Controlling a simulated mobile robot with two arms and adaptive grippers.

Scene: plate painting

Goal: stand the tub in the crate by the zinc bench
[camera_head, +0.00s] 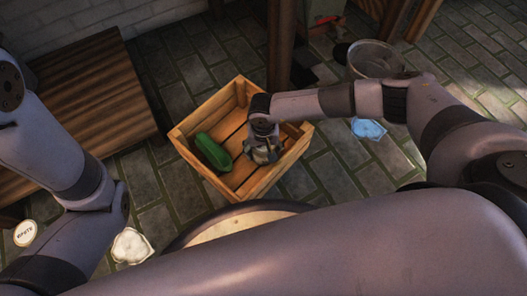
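A wooden slatted crate (184,148) stands on the brick floor in the middle of the head view. A long green object (213,152) lies in its left part. My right gripper (262,154) points down inside the crate, right of the green object. Its fingers are small and dark, so I cannot tell whether they are open or hold something. My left gripper is not in view; only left arm links show. A round pale top with dark lettering (25,233) shows at the lower left, possibly the tub's lid. I cannot identify the tub or a zinc bench for certain.
A slatted wooden surface (95,95) is at the left. A dark post (281,45) rises behind the crate. A grey bucket (372,60) stands behind my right arm. A blue item (368,128) and a crumpled whitish item (131,246) lie on the floor.

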